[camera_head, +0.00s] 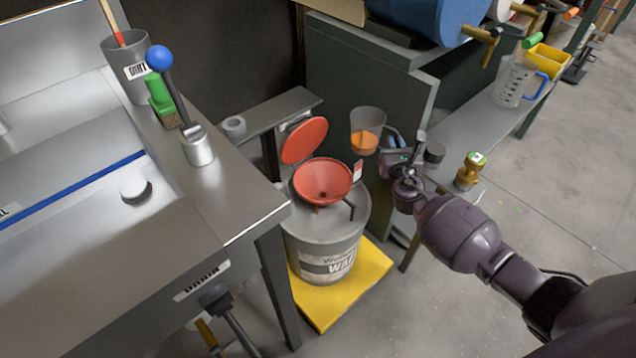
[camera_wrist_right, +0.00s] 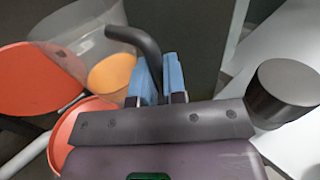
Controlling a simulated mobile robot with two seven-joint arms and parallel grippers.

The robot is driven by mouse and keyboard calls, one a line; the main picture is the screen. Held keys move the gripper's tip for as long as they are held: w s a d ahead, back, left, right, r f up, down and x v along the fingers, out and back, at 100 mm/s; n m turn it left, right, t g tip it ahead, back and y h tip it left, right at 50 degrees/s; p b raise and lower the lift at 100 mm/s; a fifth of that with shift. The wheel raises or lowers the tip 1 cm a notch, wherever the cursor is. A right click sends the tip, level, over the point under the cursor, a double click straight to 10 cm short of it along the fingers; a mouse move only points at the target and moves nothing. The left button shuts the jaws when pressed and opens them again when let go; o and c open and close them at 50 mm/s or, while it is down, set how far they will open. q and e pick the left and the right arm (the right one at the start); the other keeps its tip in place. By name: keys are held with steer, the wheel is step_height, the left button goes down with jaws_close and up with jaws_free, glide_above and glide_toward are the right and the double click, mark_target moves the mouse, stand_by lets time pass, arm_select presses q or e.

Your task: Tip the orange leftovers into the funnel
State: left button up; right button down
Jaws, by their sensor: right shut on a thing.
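A clear cup (camera_head: 366,121) with orange leftovers (camera_head: 364,141) in its bottom is held upright in the air, above and to the right of the red funnel (camera_head: 322,181). My right gripper (camera_head: 391,145) is shut on the cup's dark handle, which shows between blue fingertips in the right wrist view (camera_wrist_right: 158,78). The orange leftovers (camera_wrist_right: 112,77) also show there. The funnel sits in the top of a grey waste drum (camera_head: 327,244), its red lid (camera_head: 305,140) raised behind it. In the right wrist view the funnel (camera_wrist_right: 70,128) is partly hidden by the gripper. My left gripper is not in view.
The drum stands on a yellow platform (camera_head: 360,283). A steel bench (camera_head: 225,200) with a grey pot (camera_head: 128,70) and a blue-knobbed tool (camera_head: 159,59) is at left. At right, a shelf (camera_head: 480,125) holds a clear jug (camera_head: 512,82) and a brass object (camera_head: 469,172).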

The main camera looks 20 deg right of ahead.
steer(key=shift+w+d+f+b, duration=0.15)
steer(key=shift+d+f, duration=0.1)
steer(key=shift+f, duration=0.3)
steer(key=shift+w+d+f+b, duration=0.1)
steer(key=shift+d+f+b, duration=0.1)
steer(key=shift+f, duration=0.35)
steer(key=shift+r, duration=0.1)
